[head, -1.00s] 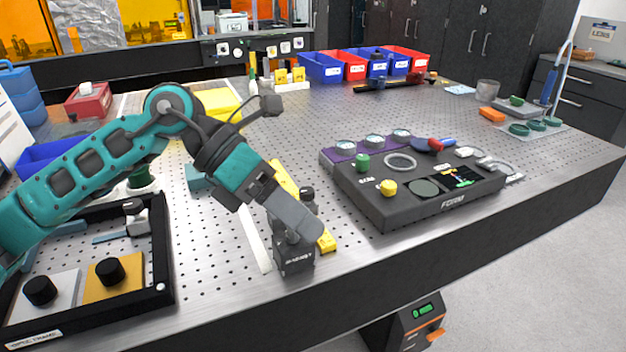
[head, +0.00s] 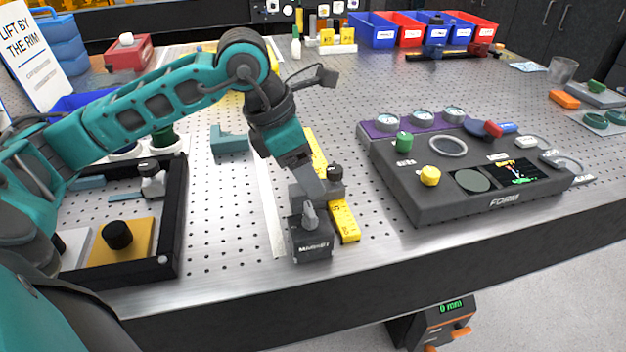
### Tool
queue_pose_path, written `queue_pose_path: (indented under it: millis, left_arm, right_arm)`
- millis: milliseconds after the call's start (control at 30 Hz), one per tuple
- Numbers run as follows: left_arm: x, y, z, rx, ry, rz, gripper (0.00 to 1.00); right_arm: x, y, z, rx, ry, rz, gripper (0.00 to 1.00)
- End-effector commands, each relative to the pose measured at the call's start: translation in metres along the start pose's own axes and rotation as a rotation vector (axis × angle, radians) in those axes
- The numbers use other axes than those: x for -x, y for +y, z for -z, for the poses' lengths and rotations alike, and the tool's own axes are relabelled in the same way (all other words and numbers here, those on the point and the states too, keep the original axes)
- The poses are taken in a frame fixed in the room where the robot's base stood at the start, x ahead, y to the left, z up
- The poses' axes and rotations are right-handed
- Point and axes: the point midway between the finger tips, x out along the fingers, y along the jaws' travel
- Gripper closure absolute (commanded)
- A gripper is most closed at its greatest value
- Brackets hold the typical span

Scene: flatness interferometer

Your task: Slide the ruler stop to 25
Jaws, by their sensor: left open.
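The yellow ruler (head: 344,222) lies on the perforated metal table, running from the front edge toward the back. A dark stop with a black knob (head: 335,173) sits across it, toward its front part. My left gripper (head: 312,197) is open, pointing down just left of the stop. It covers part of the ruler and the stop, and I cannot tell whether it touches the stop. A dark labelled block (head: 312,251) with a grey lever stands in front of the gripper, left of the ruler's near end. The ruler's numbers are too small to read. My right gripper is not in view.
A black instrument box (head: 407,192) with knobs and a screen stands to the right. A black-framed tray (head: 170,240) is at the left. A teal block (head: 229,141) lies behind the tray. Blue and red bins (head: 378,32) line the back.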

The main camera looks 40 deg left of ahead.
Motion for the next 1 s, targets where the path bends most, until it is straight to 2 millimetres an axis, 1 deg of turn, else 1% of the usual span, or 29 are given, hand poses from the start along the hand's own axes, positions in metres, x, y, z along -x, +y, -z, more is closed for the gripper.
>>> queue_pose_path:
  millis: [33, 100, 200, 300, 567, 1000]
  left_arm:
    - [-0.009, -0.001, 0.0, 0.0, 0.0, 0.003, 0.36]
    - [-0.017, -0.001, 0.0, 0.0, 0.0, 0.003, 0.36]
    - [-0.024, -0.001, 0.0, 0.0, -0.001, 0.002, 0.36]
    - [-0.028, 0.0, 0.0, 0.0, -0.001, 0.001, 0.36]
    - [-0.029, 0.0, 0.0, 0.0, -0.001, 0.001, 0.36]
    - [-0.028, 0.0, 0.0, 0.0, -0.001, 0.001, 0.78]
  right_arm:
    - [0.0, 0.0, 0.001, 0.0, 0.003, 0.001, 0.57]
    - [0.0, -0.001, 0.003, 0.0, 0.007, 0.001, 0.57]
    - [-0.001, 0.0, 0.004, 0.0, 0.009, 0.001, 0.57]
    - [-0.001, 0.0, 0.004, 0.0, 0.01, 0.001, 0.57]
    - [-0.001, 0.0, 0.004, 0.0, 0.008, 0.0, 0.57]
    - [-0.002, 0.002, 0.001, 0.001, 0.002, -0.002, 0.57]
